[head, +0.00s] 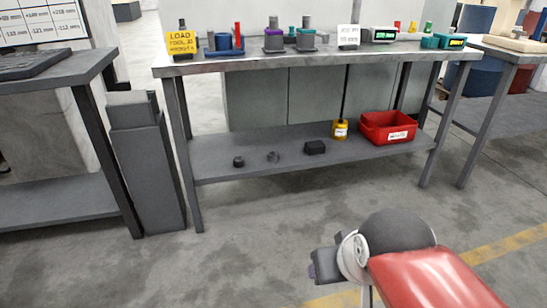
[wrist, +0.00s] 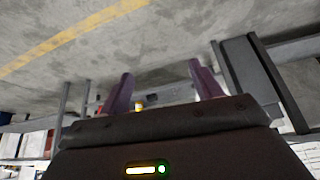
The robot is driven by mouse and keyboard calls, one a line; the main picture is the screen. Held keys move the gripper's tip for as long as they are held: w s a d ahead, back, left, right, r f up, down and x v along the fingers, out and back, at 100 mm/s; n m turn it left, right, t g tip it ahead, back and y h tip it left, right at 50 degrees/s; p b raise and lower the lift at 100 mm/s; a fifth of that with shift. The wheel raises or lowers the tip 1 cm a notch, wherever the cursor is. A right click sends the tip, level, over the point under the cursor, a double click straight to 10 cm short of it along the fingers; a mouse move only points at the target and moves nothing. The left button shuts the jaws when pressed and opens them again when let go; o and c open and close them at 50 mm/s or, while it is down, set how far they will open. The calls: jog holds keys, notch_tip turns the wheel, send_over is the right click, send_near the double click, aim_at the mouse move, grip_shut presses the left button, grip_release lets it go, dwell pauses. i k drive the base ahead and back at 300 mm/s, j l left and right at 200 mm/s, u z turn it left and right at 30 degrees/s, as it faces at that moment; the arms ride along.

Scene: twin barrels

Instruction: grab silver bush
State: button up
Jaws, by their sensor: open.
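A small grey, ring-like piece (head: 273,156), which looks like the silver bush, lies on the lower shelf (head: 215,158) of the middle workbench. A dark round piece (head: 238,161) is to its left and a black block (head: 315,147) to its right. My gripper (head: 316,268) is in front of the bench, over the floor, well apart from the shelf. In the wrist view its two fingers (wrist: 160,70) are spread with nothing between them. The bush cannot be made out in the wrist view.
A yellow container (head: 340,130) and a red bin (head: 388,128) stand further right on the shelf. The bench top (head: 345,53) holds several tools and signs. A dark narrow bin (head: 146,165) stands left of the bench. The floor in front is clear.

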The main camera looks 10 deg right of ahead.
aim_at(272, 156)
jog(key=i+l+u, duration=0.15)
jog(key=i+l, duration=0.55)
jog(key=i, duration=0.3)
jog(key=i+l+u, duration=0.15)
jog(key=i+l, duration=0.65)
jog(key=i, duration=0.15)
